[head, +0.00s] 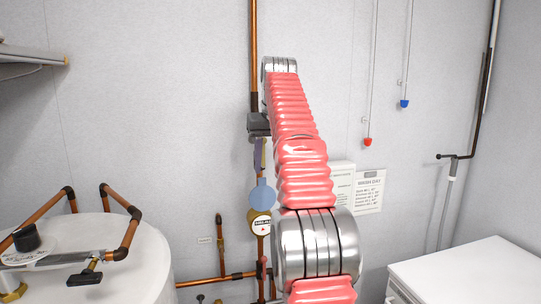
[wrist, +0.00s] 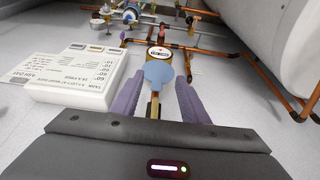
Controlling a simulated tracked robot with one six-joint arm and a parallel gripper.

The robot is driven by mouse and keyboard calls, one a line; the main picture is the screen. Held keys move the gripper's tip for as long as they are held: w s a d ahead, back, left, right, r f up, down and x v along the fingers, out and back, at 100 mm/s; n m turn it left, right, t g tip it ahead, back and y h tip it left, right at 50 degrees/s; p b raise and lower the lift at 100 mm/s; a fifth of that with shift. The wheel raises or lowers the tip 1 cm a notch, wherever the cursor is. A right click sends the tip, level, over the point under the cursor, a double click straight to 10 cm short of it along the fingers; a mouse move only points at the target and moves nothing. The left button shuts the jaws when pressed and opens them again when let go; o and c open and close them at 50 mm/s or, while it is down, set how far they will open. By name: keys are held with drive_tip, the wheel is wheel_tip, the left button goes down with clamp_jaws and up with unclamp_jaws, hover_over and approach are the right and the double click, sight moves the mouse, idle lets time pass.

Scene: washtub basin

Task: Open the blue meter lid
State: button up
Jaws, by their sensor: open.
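The blue meter lid (head: 262,192) is a flat pale-blue disc just above the brass meter (head: 259,225). The meter's white face with dark marks is exposed, so the lid looks raised off it. In the wrist view the lid (wrist: 158,74) shows against the near edge of the meter (wrist: 160,53). My gripper (wrist: 160,82) is open, its two purple fingers on either side of the lid with visible gaps. In the head view my gripper (head: 260,158) points down above the lid, partly hidden by my arm. I cannot tell whether a finger touches the lid.
A copper pipe (head: 254,50) runs down the wall behind my gripper. White notices (head: 369,191) hang to the right. Red (head: 367,142) and blue (head: 404,103) pulls hang farther right. A white tank (head: 120,255) with copper pipes stands at left, a white cabinet (head: 470,275) at right.

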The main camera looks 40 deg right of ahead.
drive_tip(key=shift+v, duration=1.25)
drive_tip(key=shift+c, duration=0.6)
